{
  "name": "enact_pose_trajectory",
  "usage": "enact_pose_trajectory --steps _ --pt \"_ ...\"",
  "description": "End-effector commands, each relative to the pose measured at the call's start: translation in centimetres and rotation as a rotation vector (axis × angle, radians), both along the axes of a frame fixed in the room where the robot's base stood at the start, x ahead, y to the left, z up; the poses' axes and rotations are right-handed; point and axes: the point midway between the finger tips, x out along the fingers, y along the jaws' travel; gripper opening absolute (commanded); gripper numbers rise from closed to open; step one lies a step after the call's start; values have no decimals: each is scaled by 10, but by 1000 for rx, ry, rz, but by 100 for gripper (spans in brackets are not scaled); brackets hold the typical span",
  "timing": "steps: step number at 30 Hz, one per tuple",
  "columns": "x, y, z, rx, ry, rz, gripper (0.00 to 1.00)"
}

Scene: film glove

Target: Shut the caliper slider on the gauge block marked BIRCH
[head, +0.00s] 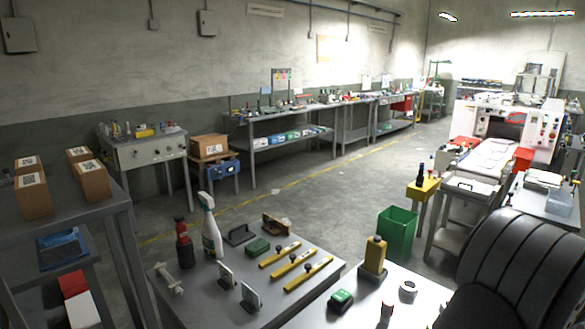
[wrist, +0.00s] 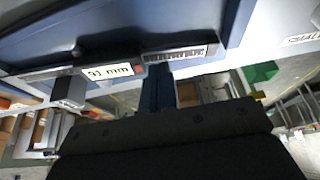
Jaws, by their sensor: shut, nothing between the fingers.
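In the wrist view, my gripper (wrist: 159,75) shows as a dark body with narrow blue fingers, shut and empty. In the head view, a pale metal tool (head: 168,279), perhaps the caliper, lies at the left end of the near grey bench. Three yellow bars (head: 292,264) with pale labels lie side by side on the same bench. Two small upright plates (head: 251,297) stand left of the bars. I cannot read BIRCH on anything, so I cannot tell which item is the gauge block.
A red bottle (head: 185,245), a spray bottle (head: 211,232) and a green block (head: 258,246) stand on the near bench. A yellow bottle (head: 374,255) is to the right.

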Motion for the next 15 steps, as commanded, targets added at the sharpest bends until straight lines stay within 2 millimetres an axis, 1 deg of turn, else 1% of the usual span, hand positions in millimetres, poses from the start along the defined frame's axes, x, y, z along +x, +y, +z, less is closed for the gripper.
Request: enact_pose_trajectory --steps 15 --pt "-7 -5 0 0 0 -1 0"
